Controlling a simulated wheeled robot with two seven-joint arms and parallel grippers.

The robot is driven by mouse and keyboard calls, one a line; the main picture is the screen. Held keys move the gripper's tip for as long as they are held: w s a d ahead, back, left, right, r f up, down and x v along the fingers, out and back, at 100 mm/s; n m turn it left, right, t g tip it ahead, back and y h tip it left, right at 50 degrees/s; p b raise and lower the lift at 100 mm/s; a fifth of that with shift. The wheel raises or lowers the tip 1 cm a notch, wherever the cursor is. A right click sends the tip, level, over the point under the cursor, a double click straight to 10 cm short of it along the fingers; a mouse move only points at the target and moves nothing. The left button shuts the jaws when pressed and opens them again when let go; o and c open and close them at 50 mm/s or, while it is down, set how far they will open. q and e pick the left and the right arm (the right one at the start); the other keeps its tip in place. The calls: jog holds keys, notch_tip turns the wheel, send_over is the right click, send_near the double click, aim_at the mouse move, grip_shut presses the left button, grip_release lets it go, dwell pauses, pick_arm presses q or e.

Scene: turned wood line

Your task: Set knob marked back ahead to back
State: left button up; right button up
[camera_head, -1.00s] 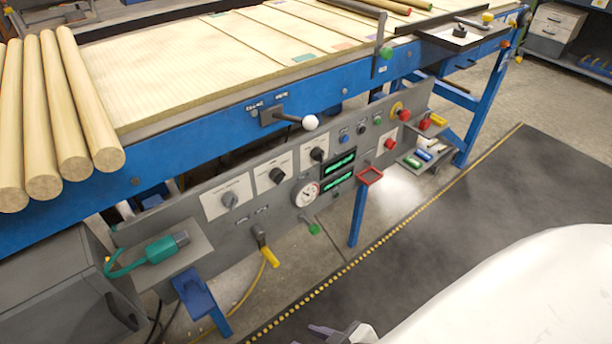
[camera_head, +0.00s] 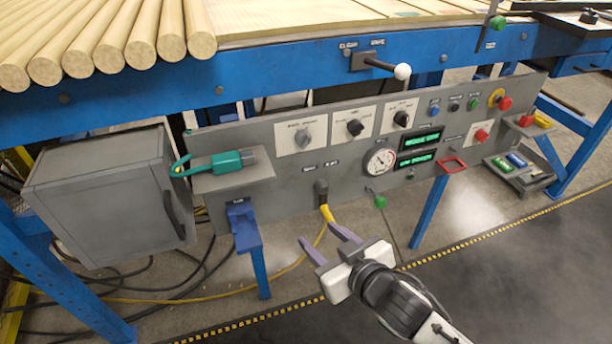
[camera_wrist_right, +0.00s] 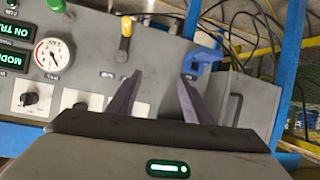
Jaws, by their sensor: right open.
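Three rotary knobs on white plates sit on the grey panel (camera_head: 350,185): a grey left knob (camera_head: 303,135), a black middle knob (camera_head: 355,128) and a black right knob (camera_head: 402,118). Their printing is too small to read, so I cannot tell which is marked back ahead. The right knob (camera_wrist_right: 28,98) and middle knob (camera_wrist_right: 78,108) also show in the right wrist view; a finger partly hides the left plate. My right gripper (camera_head: 317,233) is open and empty, below and in front of the panel, apart from the knobs. Its fingers (camera_wrist_right: 161,76) point toward the panel.
A yellow-handled lever (camera_head: 326,208) hangs near the gripper. A shelf with a green-handled tool (camera_head: 225,162), a blue bracket (camera_head: 243,225) and a grey box (camera_head: 105,195) are to the left. A gauge (camera_head: 380,160) and red frame (camera_head: 452,165) are right. The floor in front is clear.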

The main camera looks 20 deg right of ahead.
jog(key=w+d+r+t+b, duration=0.1)
jog(key=w+r+t+b, duration=0.2)
jog(key=w+r+b, duration=0.15)
jog(key=m+t+h+b, duration=0.1)
jog(key=t+h+b, duration=0.1)
jog(key=b, duration=0.2)
send_near(306, 144)
jog(key=w+b, duration=0.1)
jog(key=w, duration=0.8)
jog(key=shift+f, duration=0.1)
pick_arm(q)
jog(key=d+f+m+g+h, duration=0.1)
jog(key=d+f, duration=0.2)
jog(key=f, duration=0.4)
jog(key=shift+w+f, duration=0.15)
jog(key=shift+w, duration=0.1)
